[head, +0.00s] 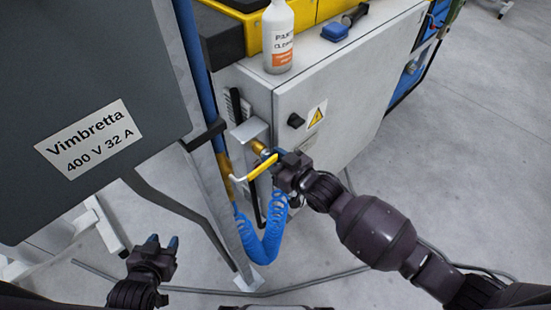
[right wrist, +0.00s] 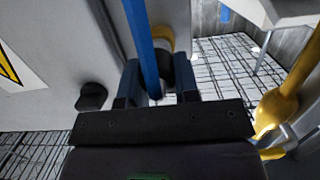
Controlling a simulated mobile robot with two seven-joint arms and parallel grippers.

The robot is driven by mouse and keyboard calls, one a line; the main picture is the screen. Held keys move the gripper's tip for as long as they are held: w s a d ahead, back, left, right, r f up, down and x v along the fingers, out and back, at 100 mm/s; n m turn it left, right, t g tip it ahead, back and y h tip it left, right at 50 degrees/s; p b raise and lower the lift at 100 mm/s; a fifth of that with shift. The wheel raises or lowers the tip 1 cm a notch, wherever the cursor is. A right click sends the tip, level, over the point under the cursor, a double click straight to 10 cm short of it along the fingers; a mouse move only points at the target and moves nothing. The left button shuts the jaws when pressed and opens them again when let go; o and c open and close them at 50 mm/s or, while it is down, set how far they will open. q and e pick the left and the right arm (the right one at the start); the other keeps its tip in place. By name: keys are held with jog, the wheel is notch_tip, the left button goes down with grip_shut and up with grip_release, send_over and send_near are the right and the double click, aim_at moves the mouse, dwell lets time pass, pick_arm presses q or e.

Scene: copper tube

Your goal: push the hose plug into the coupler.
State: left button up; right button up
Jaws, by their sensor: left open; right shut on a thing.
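My right gripper (head: 280,157) is at the front of the grey cabinet, beside the brass coupler (head: 259,147). In the right wrist view its two fingers (right wrist: 159,92) are shut on a dark round piece (right wrist: 170,70), which looks like the hose plug. A brass-yellow ring (right wrist: 161,38) shows just beyond it; I cannot tell whether the plug is inside the coupler or only in front of it. A blue coiled hose (head: 271,233) hangs below the gripper. My left gripper (head: 163,243) is open and empty at the lower left, well away from the coupler.
A yellow lever (head: 262,167) sits close to the right gripper. The grey cabinet (head: 345,85) carries a spray bottle (head: 278,38) and a blue-headed brush (head: 336,32). A dark Vimbretta box (head: 85,90) and metal post stand at left. Cables lie on the otherwise open floor.

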jog(key=shift+w, duration=0.1)
jog(key=o, duration=1)
jog(key=v, duration=1.1)
jog(key=shift+a, duration=0.1)
